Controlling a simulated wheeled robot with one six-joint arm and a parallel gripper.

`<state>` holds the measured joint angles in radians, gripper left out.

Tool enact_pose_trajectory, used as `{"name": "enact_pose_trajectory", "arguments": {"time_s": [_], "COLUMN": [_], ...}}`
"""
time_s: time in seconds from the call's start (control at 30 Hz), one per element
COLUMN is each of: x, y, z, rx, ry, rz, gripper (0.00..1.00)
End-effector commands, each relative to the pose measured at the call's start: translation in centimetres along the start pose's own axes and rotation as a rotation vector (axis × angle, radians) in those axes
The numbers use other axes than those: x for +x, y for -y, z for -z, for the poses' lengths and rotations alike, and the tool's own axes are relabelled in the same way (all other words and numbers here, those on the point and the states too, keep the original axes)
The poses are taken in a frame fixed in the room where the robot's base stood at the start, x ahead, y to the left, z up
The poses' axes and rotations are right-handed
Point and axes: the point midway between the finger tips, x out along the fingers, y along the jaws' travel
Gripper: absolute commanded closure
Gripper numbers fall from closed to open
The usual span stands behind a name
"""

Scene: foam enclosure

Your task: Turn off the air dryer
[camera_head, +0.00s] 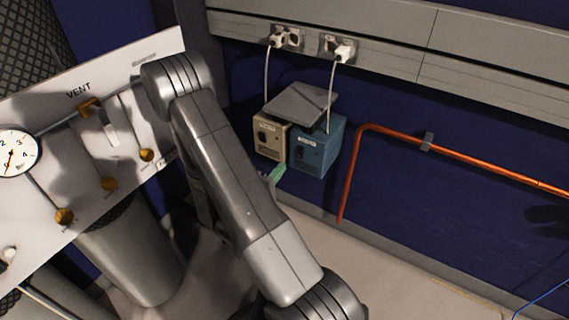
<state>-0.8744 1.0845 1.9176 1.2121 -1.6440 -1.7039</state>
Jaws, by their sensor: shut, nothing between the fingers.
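Two boxes hang side by side on the blue wall, a beige one (267,138) and a blue one (323,148). Each has a small dark switch or panel and a label on its front, too small to read, so I cannot tell which is the air dryer. My gripper (274,175) shows only as green fingertips beside my arm, just below the two boxes; the rest is hidden behind the arm link. The fingers are together and hold nothing. I cannot tell whether they touch a box.
White cords run up to wall outlets (287,40). A copper pipe (455,163) runs along the wall at right. A white VENT panel (60,180) with a gauge and brass valves stands at left.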

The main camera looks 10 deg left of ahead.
Motion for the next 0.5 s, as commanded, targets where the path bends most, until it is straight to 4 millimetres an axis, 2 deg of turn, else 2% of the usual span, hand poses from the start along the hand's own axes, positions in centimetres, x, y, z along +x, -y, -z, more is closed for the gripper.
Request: {"name": "enact_pose_trajectory", "arguments": {"time_s": [0.2, 0.5], "x": [-3.1, -4.5], "y": [-0.9, -1.1], "z": [0.1, 0.0], "rx": [-0.002, 0.0], "ry": [-0.004, 0.0], "rz": [0.001, 0.0], "gripper": [1.0, 1.0]}}
